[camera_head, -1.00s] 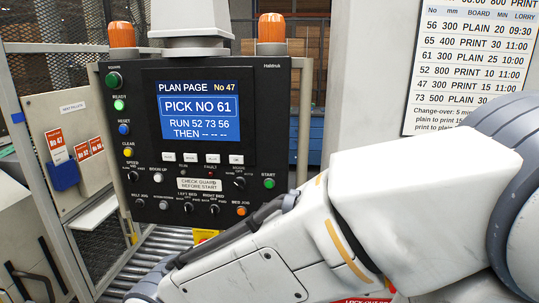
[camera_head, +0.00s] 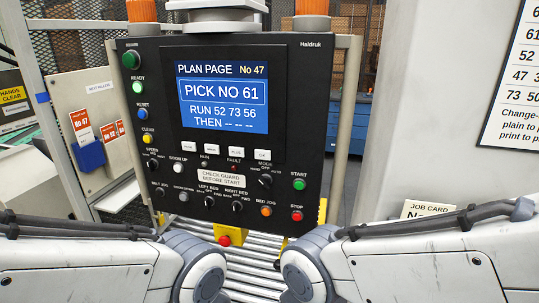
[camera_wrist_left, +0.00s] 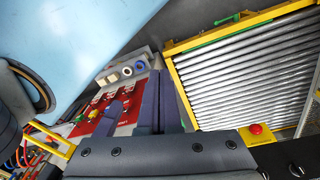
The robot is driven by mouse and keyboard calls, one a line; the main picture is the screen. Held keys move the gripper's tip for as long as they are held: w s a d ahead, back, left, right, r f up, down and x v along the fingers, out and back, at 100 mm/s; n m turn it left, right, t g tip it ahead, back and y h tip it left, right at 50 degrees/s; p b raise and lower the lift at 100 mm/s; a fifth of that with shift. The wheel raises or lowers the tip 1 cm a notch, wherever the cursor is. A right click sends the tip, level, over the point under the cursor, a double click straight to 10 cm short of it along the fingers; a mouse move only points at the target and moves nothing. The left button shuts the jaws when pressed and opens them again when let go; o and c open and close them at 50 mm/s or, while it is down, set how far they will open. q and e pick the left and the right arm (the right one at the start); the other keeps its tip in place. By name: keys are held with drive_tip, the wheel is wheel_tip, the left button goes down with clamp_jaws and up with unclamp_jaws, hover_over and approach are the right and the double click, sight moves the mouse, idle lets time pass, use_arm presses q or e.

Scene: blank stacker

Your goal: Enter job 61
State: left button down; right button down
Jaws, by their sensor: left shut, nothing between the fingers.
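The black control panel (camera_head: 150,60) stands in the middle of the head view. Its blue screen (camera_head: 221,98) reads PLAN PAGE No 47, PICK NO 61, RUN 52 73 56, THEN and dashes. Under the screen is a row of small white keys (camera_head: 212,150) with labels too small to read surely. The green START button (camera_head: 299,184) and red STOP button (camera_head: 297,215) are at the lower right. My left gripper (camera_wrist_left: 163,82) shows in the left wrist view, shut and empty, apart from the panel keys. My right gripper is not in view.
A roller bed (camera_wrist_left: 245,75) with a yellow frame and a red button (camera_wrist_left: 256,128) lies near the left gripper. A job card (camera_head: 428,209) is partly hidden behind my right arm. A printed list (camera_head: 515,90) hangs at the right. Tagged cards (camera_head: 80,125) hang left.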

sight(256, 157)
use_arm(q)
drive_tip(key=w+d+r+n+t+h+p, duration=0.3)
drive_tip(key=w+d+r+n+p, duration=0.25)
drive_tip(key=w+r, duration=0.5)
drive_tip(key=w+a+r+n+t+p, duration=0.1)
drive_tip(key=w+r+n+t, duration=0.1)
drive_tip(key=w, duration=0.6)
drive_tip(key=w+a+r+n+t+p, duration=0.1)
drive_tip(key=w+a+r+n+t, duration=0.1)
drive_tip(key=w+r+n, duration=0.2)
drive_tip(key=w+n, duration=0.2)
drive_tip(key=w, duration=0.2)
drive_tip(key=shift+r+t+p, duration=0.25)
drive_tip(key=shift+t+p, duration=0.1)
drive_tip(key=shift+t, duration=0.05)
drive_tip(key=shift+w, duration=0.1)
drive_tip(key=shift+w+d+p, duration=0.35)
drive_tip(key=shift+w+d, duration=0.1)
drive_tip(key=shift+w, duration=0.95)
drive_tip(key=shift+w+d+p, duration=0.3)
drive_tip(key=shift+w+d, duration=0.15)
drive_tip(key=shift+w, duration=0.9)
drive_tip(key=shift+w+d+p, duration=0.35)
drive_tip(key=shift+w+d, duration=0.1)
drive_tip(key=shift+w, duration=0.95)
drive_tip(key=shift+w+d, duration=0.1)
drive_tip(key=shift+w, duration=0.3)
